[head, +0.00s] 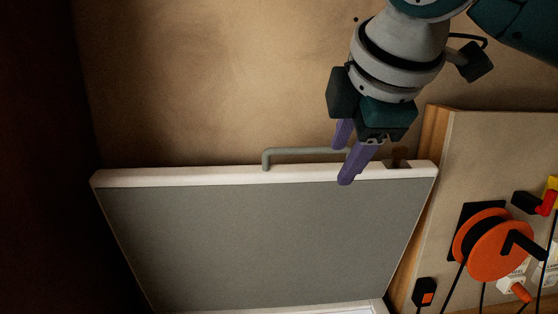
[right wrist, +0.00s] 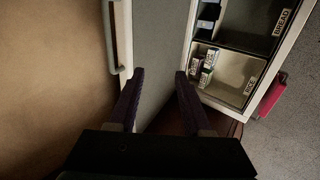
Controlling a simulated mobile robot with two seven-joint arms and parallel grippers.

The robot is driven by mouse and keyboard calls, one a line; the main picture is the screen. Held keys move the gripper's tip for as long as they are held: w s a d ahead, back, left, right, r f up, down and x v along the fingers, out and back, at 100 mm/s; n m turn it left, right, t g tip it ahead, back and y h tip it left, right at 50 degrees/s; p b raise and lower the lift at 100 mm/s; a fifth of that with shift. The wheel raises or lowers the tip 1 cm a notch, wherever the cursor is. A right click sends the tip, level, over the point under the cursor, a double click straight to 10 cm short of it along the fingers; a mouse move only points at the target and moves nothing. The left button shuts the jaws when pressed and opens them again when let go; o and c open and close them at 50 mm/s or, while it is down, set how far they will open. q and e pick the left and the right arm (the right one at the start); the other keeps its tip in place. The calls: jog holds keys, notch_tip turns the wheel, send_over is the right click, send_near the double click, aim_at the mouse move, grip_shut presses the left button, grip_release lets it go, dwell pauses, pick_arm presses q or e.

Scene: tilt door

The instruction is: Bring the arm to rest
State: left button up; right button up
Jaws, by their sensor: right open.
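My right gripper (head: 344,160) is open, with purple fingers, over the right end of the door's top edge in the head view. In the right wrist view the open jaws (right wrist: 160,73) have nothing between them. The tilt door is a grey panel (head: 260,245) with a white edge; it also shows in the right wrist view (right wrist: 160,35). Its grey bar handle (head: 300,151) is beside the gripper in the head view, its right end partly hidden by the fingers. In the right wrist view the handle (right wrist: 111,45) is left of the fingers, apart from them. My left gripper is in neither view.
A cabinet compartment (right wrist: 235,78) labelled RICE holds small cartons (right wrist: 207,62); a BREAD section is above it. A red part (right wrist: 268,97) sticks out on its right side. At right in the head view, a board carries an orange reel (head: 478,245) with cables. Left of the door looks clear.

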jog(key=s+a+f+m+g+y+p, duration=0.2)
jog(key=s+f+m+p, duration=0.4)
jog(key=s, duration=0.7)
jog(key=s+d+f+m+g+h+p, duration=0.1)
jog(key=s+d+m, duration=0.4)
jog(key=s, duration=0.3)
jog(key=s+d+f+m+g+h+p, duration=0.1)
jog(key=s+d+m, duration=0.4)
jog(key=s+d, duration=0.2)
jog(key=shift+s+m+p, duration=0.4)
jog(key=shift+s, duration=0.4)
jog(key=shift+d, duration=0.1)
